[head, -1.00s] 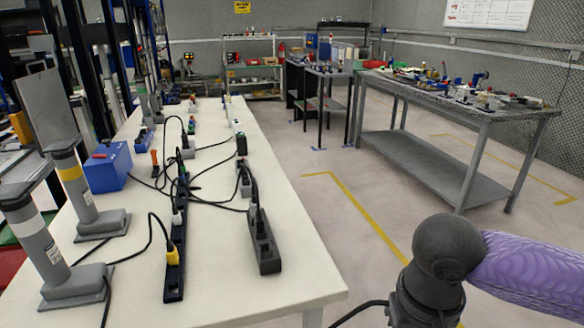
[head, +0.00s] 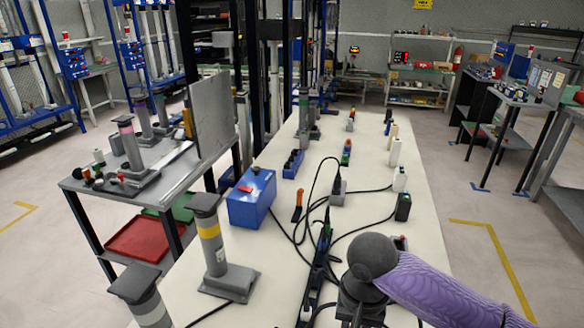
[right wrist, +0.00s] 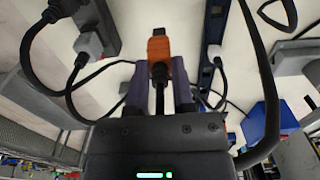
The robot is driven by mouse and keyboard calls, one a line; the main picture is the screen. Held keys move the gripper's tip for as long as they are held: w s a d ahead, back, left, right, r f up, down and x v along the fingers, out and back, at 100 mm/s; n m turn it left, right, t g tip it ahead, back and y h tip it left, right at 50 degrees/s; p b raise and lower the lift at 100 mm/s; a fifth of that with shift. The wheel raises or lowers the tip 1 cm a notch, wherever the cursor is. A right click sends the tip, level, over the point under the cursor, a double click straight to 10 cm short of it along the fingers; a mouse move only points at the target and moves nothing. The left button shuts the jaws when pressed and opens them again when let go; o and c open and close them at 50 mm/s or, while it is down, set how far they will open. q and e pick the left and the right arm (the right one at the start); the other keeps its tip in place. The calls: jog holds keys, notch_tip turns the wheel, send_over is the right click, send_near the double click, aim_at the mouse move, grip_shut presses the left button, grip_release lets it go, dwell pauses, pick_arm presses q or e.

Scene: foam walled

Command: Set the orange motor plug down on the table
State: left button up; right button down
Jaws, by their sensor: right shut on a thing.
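My right gripper (right wrist: 160,80) is shut on the orange motor plug (right wrist: 159,52), which sits between its two purple-grey fingers in the right wrist view. The white table (right wrist: 130,20) lies behind the plug; I cannot tell whether they touch. In the head view, my right arm reaches over the near part of the table (head: 265,285), and its dark joint hides the gripper and held plug. A separate orange piece (head: 297,205) stands on the table beside the blue box. My left gripper is not in view.
A dark blue power strip (right wrist: 207,60) and a grey strip (right wrist: 95,25) lie on either side of the held plug, with black cables around. The blue box (head: 252,198) and a grey post (head: 211,245) stand on the table's left side.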

jog(key=shift+w+a, duration=0.25)
jog(key=shift+w, duration=0.2)
jog(key=f+b, duration=0.4)
jog(key=f, duration=0.6)
jog(key=shift+s+f+b, duration=0.2)
jog(key=shift+b, duration=0.1)
jog(key=shift+r, duration=0.2)
jog(key=shift+c, duration=2.4)
grip_release()
jog(key=shift+f, duration=0.15)
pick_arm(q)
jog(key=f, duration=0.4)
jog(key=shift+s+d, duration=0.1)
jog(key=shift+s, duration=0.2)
